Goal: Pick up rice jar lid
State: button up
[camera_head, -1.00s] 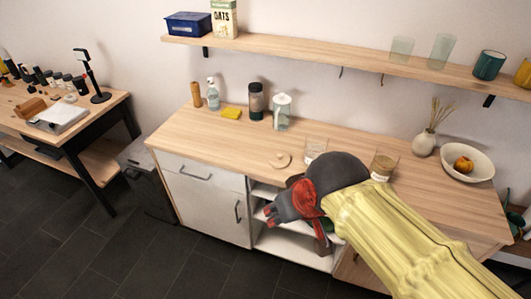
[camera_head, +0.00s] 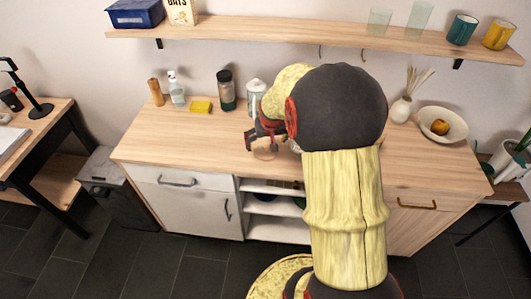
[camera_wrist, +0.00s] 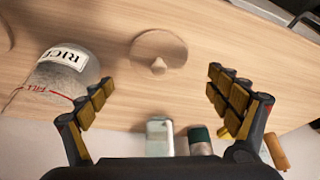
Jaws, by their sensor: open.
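The rice jar lid is a round, pale wooden disc with a small knob (camera_wrist: 158,48), lying on the wooden counter in the upper middle of the wrist view. In the head view it shows partly below my gripper (camera_head: 266,154). The clear glass rice jar (camera_wrist: 62,82), labelled RICE, is beside the left fingers in the wrist view. It is hidden behind my arm in the head view. My gripper (camera_wrist: 160,78) is open and empty, its fingers spread wide above the counter. The lid lies between and beyond the fingertips in the wrist view, apart from them.
A glass jar (camera_head: 256,96), a dark-topped bottle (camera_head: 226,90), a yellow sponge (camera_head: 200,107) and a spray bottle (camera_head: 176,88) stand along the back. A bowl with fruit (camera_head: 443,123) and a vase (camera_head: 400,110) are at the right. The counter's left front (camera_head: 180,140) is clear.

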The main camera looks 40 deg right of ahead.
aim_at(266, 146)
jog(key=b+x, duration=0.2)
jog(key=x, duration=0.2)
jog(key=shift+d+f, duration=0.1)
jog(key=shift+f, duration=0.3)
jog(key=shift+c, duration=0.4)
jog(key=c, duration=1.1)
jog(key=shift+c, duration=0.2)
